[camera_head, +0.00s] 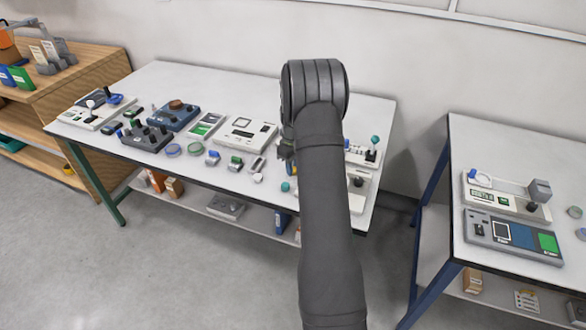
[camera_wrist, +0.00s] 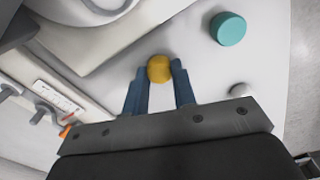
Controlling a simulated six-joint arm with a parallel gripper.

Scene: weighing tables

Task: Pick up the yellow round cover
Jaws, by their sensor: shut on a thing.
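The yellow round cover (camera_wrist: 160,69) sits between the two blue fingertips of my gripper (camera_wrist: 158,77) in the wrist view. The gripper is shut on it, with a finger against each side. The white tabletop shows around it, and I cannot tell whether the cover still touches the table. In the head view my arm hides the cover, and only a small part of the gripper shows beside the arm.
A teal round cover (camera_wrist: 228,29) lies on the table to the upper right in the wrist view, with a small white round piece (camera_wrist: 241,90) below it. White devices stand close on the left. Another table (camera_head: 540,145) stands at right, across a gap.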

